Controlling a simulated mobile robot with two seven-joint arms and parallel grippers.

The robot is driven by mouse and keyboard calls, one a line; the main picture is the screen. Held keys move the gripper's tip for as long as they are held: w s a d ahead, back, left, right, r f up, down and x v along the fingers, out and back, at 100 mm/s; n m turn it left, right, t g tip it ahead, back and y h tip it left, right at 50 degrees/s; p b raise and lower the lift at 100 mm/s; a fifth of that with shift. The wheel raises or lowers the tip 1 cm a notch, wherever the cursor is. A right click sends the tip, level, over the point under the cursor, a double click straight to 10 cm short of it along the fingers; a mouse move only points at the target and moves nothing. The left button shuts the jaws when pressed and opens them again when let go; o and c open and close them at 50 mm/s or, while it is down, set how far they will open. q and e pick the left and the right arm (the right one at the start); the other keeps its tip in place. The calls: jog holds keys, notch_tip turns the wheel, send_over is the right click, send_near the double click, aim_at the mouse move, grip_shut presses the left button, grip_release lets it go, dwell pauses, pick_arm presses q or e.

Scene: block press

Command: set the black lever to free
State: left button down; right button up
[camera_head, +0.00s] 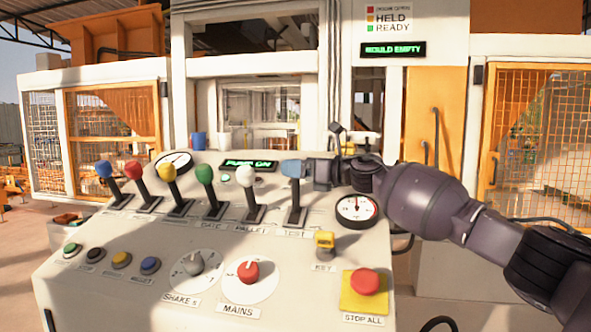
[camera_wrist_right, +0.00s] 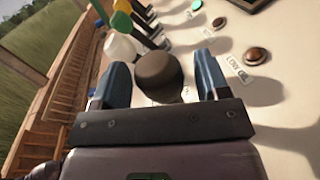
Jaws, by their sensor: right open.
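The black lever (camera_head: 297,212) is the rightmost of the row on the sloped console, above the label TEST. In the head view its knob is hidden behind my gripper's blue fingertips, and its shaft looks nearly upright. In the right wrist view the dark round knob (camera_wrist_right: 160,75) sits between the two blue fingers. My right gripper (camera_head: 291,168) is open around the knob, with a gap visible on both sides. It comes in from the right. The lever's position markings are not readable. My left gripper is not in view.
The white lever (camera_head: 248,177) stands left of the black one, followed by green (camera_head: 204,175), yellow, red and blue levers. A gauge (camera_head: 356,209) is at the right. A yellow key switch (camera_head: 325,243) and red stop button (camera_head: 364,282) are lower. A sign reads MOULD EMPTY.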

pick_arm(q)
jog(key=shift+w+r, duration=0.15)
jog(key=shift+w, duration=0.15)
pick_arm(e)
jog(key=shift+w+a, duration=0.1)
jog(key=shift+a, duration=0.1)
